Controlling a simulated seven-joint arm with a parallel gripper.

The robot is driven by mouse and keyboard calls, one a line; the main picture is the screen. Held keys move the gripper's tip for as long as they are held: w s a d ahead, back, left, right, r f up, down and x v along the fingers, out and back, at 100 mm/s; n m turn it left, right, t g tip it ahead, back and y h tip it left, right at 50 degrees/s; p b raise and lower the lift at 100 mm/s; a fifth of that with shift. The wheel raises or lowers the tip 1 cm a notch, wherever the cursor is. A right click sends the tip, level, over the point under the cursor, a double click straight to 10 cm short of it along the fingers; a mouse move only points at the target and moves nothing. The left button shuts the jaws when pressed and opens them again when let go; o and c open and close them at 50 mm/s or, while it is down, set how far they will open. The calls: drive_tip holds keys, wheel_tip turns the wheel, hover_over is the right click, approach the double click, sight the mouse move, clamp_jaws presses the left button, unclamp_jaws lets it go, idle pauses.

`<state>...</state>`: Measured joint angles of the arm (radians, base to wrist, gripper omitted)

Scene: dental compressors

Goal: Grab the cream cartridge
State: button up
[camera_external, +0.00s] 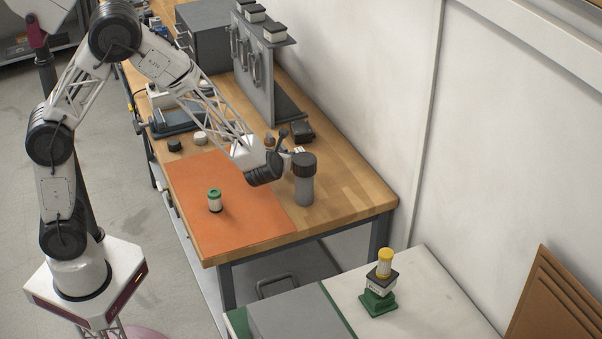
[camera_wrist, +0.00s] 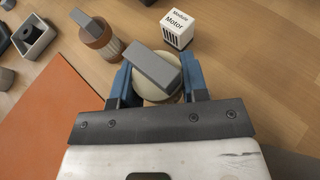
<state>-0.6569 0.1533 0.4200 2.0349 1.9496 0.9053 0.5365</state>
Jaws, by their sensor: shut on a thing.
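In the wrist view, the cream cartridge (camera_wrist: 155,92) is a round cream body with a grey bar across its top. My gripper (camera_wrist: 157,75) has its blue fingers on either side of it and is shut on it. The gripper's dark body hides the near part of the cartridge. In the external view my arm reaches over the wooden bench to the right of the orange mat, and I cannot make out the cartridge there. Whether it touches the bench is not clear.
A brown cartridge with a grey bar (camera_wrist: 100,38) and a white Motor module (camera_wrist: 178,27) stand close beyond the fingers. A grey open box (camera_wrist: 33,38) is at upper left. On the orange mat (camera_external: 250,215) stands a green-topped cylinder (camera_external: 215,201). A grey panel (camera_external: 250,60) rises behind.

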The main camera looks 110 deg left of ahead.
sight(283, 146)
drive_tip(key=shift+r, duration=3.6)
